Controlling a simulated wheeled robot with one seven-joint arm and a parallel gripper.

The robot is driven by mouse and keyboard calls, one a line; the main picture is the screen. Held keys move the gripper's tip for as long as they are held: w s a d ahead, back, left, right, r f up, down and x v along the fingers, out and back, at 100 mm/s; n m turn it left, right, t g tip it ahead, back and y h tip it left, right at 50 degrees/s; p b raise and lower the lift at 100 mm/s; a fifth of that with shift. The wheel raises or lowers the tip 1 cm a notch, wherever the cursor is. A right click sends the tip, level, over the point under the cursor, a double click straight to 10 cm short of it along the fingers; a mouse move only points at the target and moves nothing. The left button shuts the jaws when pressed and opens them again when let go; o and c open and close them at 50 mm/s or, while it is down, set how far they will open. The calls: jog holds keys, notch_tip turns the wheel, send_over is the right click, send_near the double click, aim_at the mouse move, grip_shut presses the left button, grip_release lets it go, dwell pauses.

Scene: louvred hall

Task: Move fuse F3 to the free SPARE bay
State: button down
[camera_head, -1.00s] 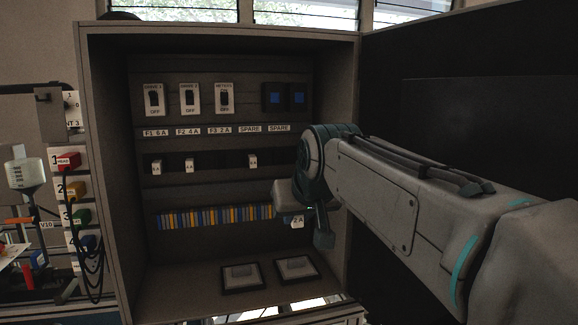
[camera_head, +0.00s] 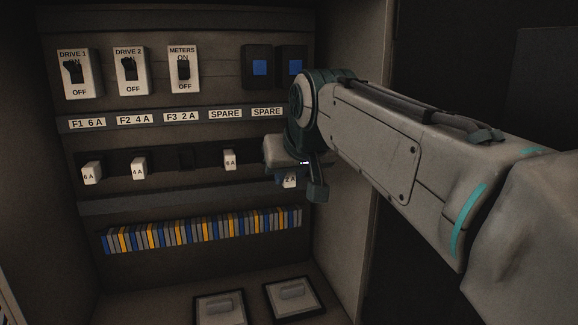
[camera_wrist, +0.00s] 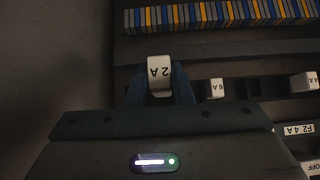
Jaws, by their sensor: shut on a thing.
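My gripper (camera_head: 287,175) is shut on a white fuse marked 2 A (camera_head: 289,182), near the right end of the fuse row. In the wrist view, my gripper (camera_wrist: 158,84) has its blue fingers on both sides of the 2 A fuse (camera_wrist: 159,72), whose marking reads upside down. In the head view the fuse is below and slightly right of the right-hand SPARE label (camera_head: 267,112). My gripper and the fuse hide that bay; I cannot tell whether they touch it. The F3 bay (camera_head: 185,160) is empty. The left SPARE bay holds a white fuse (camera_head: 229,160).
Fuses 6 A (camera_head: 91,173) and 4 A (camera_head: 138,168) sit at the left. Switches (camera_head: 131,72) and blue-faced units (camera_head: 260,67) are above. A coloured terminal strip (camera_head: 200,232) runs below. The cabinet's right wall (camera_head: 345,215) is close to my arm.

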jog(key=shift+w+a+r+p, duration=0.15)
jog(key=shift+w+a+p, duration=0.2)
jog(key=shift+w, duration=0.2)
jog(key=w+a+p, duration=0.1)
jog(key=w+p, duration=0.2)
jog(key=w, duration=0.3)
jog(key=shift+w+a, duration=0.2)
jog(key=shift+a, duration=0.1)
jog(key=w+p, duration=0.1)
jog(key=w+a, duration=0.1)
jog(key=w, duration=0.1)
jog(key=shift+w+p, duration=0.15)
jog(key=shift+p, duration=0.25)
dwell(0.6)
jog(key=c, duration=1.2)
grip_release()
